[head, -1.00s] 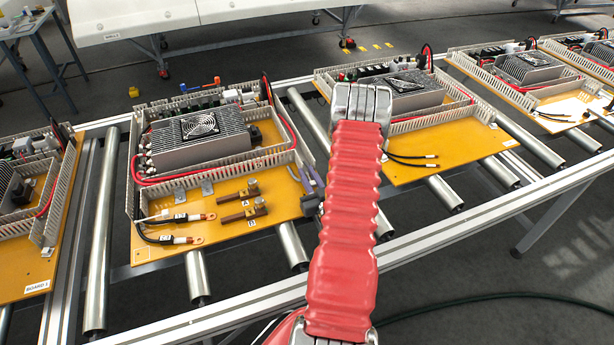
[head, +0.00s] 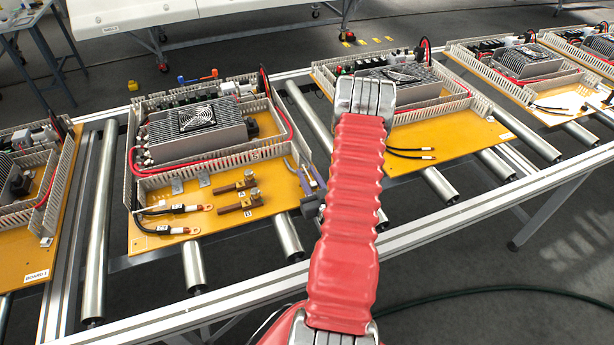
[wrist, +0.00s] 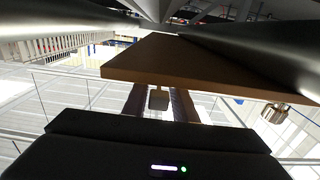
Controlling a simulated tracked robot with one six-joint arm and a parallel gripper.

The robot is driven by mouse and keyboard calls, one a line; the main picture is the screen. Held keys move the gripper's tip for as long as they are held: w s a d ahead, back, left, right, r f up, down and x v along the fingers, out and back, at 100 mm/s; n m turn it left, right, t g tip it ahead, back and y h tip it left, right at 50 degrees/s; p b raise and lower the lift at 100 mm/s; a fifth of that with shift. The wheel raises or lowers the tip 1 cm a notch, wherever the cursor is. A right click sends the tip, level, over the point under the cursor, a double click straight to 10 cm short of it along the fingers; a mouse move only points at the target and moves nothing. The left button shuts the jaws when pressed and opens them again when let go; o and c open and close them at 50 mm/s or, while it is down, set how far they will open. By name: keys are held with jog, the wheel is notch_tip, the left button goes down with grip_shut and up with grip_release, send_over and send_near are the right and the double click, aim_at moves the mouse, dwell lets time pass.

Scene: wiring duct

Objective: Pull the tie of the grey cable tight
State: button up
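Two short cables with copper lugs lie at the front left of the yellow board: an upper one (head: 178,209) and a lower one (head: 165,230). My gripper (head: 308,177), with purple fingers, is at the board's right edge, well right of the cables. Its fingers stand apart and seem empty. The wrist view shows the fingers (wrist: 158,102) apart, under the board's edge (wrist: 150,70).
Two brown bars with brass clamps (head: 238,196) lie between the cables and my gripper. Slotted duct walls (head: 215,160) and a finned grey unit (head: 195,128) stand behind. Rollers (head: 288,235) and a metal rail run in front. More boards stand on both sides.

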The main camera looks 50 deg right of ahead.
jog(key=shift+r, duration=0.1)
notch_tip(320, 180, up, 10)
dwell(0.9)
dwell(0.4)
jog(key=w+a+r+n+g+y, duration=0.2)
jog(key=w+a+r+n+y, duration=0.1)
jog(key=w+a+r, duration=0.5)
jog(key=w+a+r+g+y, duration=0.1)
jog(key=a+r+g+y, duration=0.2)
jog(key=a, duration=0.8)
jog(key=s+a+r+n+g+y, duration=0.1)
jog(key=s+a+r+g, duration=0.1)
jog(key=s+a, duration=0.7)
jog(key=s+a+r+n+g+y, duration=0.2)
jog(key=s+a+r, duration=0.3)
jog(key=s+a, duration=0.4)
jog(key=a, duration=0.5)
jog(key=shift+s+a+r+g, duration=0.3)
jog(key=shift+g, duration=0.1)
